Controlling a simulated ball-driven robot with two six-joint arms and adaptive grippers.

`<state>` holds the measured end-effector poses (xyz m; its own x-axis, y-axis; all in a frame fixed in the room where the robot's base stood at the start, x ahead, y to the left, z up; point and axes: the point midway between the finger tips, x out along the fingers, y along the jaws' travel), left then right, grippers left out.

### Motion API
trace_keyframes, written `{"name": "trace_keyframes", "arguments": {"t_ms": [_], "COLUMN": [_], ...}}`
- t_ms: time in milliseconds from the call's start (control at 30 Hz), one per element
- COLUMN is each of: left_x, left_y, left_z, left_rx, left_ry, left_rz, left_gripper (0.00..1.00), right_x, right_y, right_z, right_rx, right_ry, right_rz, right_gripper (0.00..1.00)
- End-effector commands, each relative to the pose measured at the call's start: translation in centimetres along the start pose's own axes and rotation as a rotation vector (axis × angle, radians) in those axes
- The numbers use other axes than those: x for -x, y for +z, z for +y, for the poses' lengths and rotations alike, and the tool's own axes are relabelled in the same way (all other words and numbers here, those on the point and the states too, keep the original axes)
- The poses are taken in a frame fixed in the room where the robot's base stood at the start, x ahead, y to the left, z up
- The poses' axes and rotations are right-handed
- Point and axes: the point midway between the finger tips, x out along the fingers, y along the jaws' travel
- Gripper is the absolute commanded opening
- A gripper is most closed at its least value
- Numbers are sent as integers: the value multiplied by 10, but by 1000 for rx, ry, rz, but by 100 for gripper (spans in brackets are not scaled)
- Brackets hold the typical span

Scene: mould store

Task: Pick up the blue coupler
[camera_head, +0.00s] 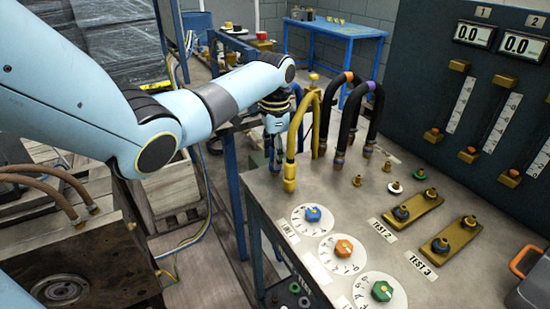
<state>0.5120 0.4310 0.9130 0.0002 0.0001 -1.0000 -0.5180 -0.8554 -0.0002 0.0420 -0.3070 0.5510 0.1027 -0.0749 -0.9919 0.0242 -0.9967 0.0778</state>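My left gripper (275,147) points down at the left rear edge of the console (330,208), just left of the yellow hose (302,125). Its fingers are small and dark, and I cannot tell how far apart they are. A blue piece (297,92) shows behind the gripper, partly hidden by it and the yellow hose; I cannot tell if it is the blue coupler. A fitting with a blue ring (401,213) sits on the brass plate by the TEST 2 label. Another fitting with a blue ring (440,245) sits by TEST 3. My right gripper is not in view.
Black hoses with an orange band (348,76) and a purple band (371,85) arch behind the yellow one. Blue, orange and green knobs line the console front. A gauge panel (455,130) stands at right. A wooden pallet and metal block (85,260) are at lower left.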

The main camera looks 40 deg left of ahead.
Motion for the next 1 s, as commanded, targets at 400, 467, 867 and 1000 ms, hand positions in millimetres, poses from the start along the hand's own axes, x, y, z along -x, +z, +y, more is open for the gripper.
{"name": "trace_keyframes", "arguments": {"t_ms": [400,467,867,1000], "left_x": [0,0,20,45], "left_y": [0,0,0,-5], "left_z": [0,0,-1,3], "left_rx": [0,0,-1,-2], "left_ry": [0,0,-2,-1], "left_rz": [0,0,1,4], "left_gripper": [0,0,0,0], "right_x": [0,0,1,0], "right_y": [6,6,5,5], "right_z": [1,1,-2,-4], "right_rx": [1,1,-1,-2], "right_ry": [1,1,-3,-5], "right_rz": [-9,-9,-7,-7], "right_gripper": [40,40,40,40]}}
